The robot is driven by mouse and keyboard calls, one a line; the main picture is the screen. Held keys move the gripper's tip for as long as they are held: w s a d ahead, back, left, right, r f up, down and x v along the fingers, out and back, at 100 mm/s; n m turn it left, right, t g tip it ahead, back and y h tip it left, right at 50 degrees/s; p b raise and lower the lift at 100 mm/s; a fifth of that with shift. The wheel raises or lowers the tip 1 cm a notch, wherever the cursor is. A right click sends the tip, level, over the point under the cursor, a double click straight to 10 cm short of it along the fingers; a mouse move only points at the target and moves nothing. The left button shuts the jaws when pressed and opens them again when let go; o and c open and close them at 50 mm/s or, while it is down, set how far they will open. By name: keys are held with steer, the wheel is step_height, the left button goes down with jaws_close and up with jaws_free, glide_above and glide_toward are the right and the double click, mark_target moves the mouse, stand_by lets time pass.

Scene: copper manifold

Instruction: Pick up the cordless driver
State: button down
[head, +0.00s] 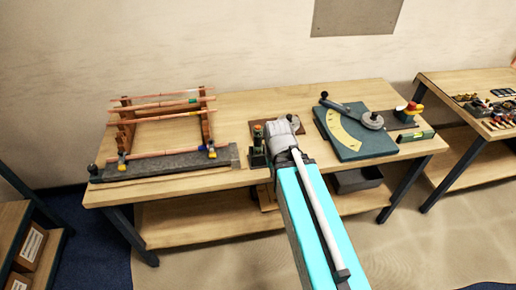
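My arm reaches forward from the bottom of the head view, and its grey wrist end (283,136) is over the front middle of the wooden workbench (240,106). The fingers of my gripper are hidden or too small to make out, so I cannot tell if they hold anything. I cannot clearly identify the cordless driver.
A teal bending plate (357,132) and a red-and-yellow item (409,110) are on the right. Another table (458,84) with small parts stands right, and shelved boxes (30,246) lower left.

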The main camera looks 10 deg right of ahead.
step_height(320, 180, down, 8)
steer(key=b, duration=0.7)
steer(key=shift+r, duration=0.1)
